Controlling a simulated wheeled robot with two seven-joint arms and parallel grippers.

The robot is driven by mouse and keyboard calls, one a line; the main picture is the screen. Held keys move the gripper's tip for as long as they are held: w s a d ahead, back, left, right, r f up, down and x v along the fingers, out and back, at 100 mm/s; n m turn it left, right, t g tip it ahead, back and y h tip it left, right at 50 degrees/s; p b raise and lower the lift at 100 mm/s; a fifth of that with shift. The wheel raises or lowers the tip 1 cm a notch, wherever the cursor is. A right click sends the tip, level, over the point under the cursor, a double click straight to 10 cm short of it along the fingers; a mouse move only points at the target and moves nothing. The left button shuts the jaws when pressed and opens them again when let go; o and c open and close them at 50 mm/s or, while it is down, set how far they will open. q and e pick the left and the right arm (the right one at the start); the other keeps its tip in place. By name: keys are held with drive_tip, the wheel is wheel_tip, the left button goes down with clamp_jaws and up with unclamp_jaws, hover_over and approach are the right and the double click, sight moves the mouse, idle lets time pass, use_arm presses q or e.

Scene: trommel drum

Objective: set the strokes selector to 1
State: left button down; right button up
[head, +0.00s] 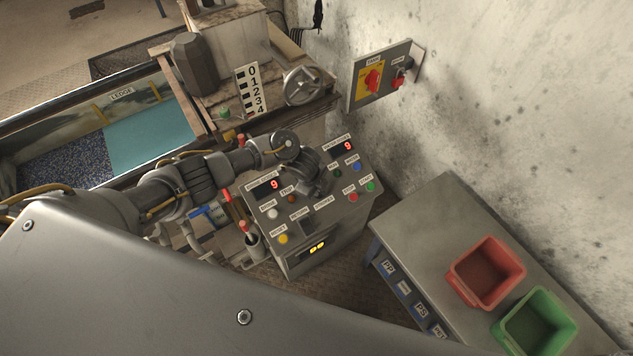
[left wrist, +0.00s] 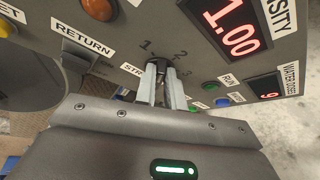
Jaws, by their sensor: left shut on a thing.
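The control console (head: 318,232) stands at the middle of the head view, with its sloped panel facing up. In the left wrist view the strokes selector (left wrist: 161,65) sits on the panel, with the marks 1, 2 and 3 around it and a partly covered label beside it. My left gripper (head: 312,186) is over the panel; in the left wrist view its two fingers (left wrist: 162,76) are closed on the selector knob. The fingers hide most of the knob, so I cannot tell which number it points to. My right gripper is not in view.
A wall switch box (head: 382,77) is behind. A bench (head: 425,225) with red (head: 486,272) and green (head: 537,322) bins stands at right.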

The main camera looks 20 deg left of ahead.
use_arm(q)
drive_tip(key=n, duration=0.1)
drive_tip(key=s+n+t+p, duration=0.1)
drive_tip(key=n, duration=0.1)
drive_tip(key=shift+d+f, duration=0.1)
drive_tip(key=shift+f, duration=0.05)
drive_tip(key=shift+s+n+t, duration=0.15)
drive_tip(key=shift+n+t, duration=0.35)
drive_tip(key=shift+n, duration=0.1)
drive_tip(key=shift+n+t, duration=0.3)
drive_tip(key=shift+n, duration=0.3)
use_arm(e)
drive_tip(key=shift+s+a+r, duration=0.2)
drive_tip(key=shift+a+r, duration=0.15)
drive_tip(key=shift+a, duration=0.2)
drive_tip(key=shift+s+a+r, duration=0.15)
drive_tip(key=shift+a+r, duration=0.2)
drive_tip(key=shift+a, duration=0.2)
use_arm(q)
drive_tip(key=shift+d, duration=0.1)
drive_tip(key=c, duration=1.5)
unclamp_jaws()
drive_tip(key=shift+c, duration=0.2)
drive_tip(key=shift+o, duration=0.3)
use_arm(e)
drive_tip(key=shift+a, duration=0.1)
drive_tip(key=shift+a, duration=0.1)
use_arm(q)
drive_tip(key=shift+r, duration=0.2)
